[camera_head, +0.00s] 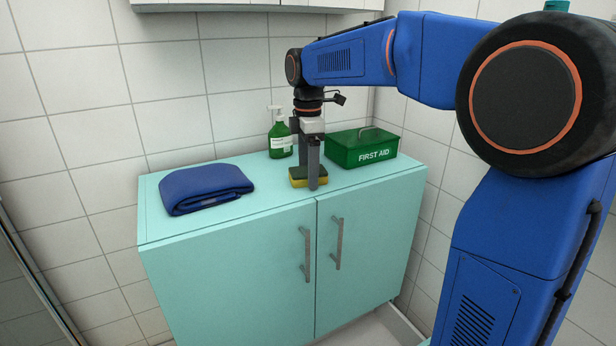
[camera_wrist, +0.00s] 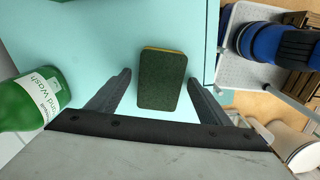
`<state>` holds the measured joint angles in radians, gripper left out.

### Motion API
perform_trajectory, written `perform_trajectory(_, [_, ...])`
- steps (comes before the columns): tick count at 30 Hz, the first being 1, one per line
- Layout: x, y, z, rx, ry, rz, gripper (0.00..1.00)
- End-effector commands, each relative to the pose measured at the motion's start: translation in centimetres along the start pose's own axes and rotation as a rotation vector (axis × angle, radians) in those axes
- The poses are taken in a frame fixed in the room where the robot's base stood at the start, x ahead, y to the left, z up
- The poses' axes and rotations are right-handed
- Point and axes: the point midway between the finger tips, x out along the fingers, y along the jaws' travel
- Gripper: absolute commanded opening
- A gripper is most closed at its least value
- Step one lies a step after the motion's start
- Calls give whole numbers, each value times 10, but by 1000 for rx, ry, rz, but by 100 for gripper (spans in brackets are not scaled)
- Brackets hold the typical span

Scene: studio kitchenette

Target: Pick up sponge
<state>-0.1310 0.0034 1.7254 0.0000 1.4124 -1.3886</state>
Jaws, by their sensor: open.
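The sponge (camera_head: 298,181) is yellow with a dark green top and lies flat on the turquoise cabinet top (camera_head: 270,196), near its front edge. In the wrist view the sponge (camera_wrist: 161,80) shows its green side, with a thin yellow edge at the far end. My gripper (camera_head: 311,172) points down at the sponge, and one finger hides part of it in the head view. In the wrist view my gripper (camera_wrist: 160,88) is open, with a finger on each side of the sponge and a gap visible on both sides.
A green hand wash bottle (camera_head: 279,137) stands behind the sponge. A green first aid box (camera_head: 362,147) sits to the right. A folded blue cloth (camera_head: 206,189) lies at the left. The tiled wall is close behind. Bare cabinet top lies between the cloth and the sponge.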

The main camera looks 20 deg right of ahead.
Motion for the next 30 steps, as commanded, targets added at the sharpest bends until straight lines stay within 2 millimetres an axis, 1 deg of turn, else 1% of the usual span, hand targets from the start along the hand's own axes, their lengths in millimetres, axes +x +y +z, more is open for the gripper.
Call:
perform_trajectory(1, [0,0,0,0,0,0,73])
perform_trajectory(2, [0,0,0,0,0,0,68])
perform_trajectory(3, [0,0,0,0,0,0,58])
perform_trajectory(5, [0,0,0,0,0,0,44])
perform_trajectory(6, [0,0,0,0,0,0,34])
perform_trajectory(7, [0,0,0,0,0,0,29])
perform_trajectory(17, [-1,0,0,0,0,0,29])
perform_trajectory(20, [-6,0,0,0,0,0,29])
perform_trajectory(23, [-18,1,0,0,0,3,29])
perform_trajectory(30, [-62,1,0,0,1,3,29])
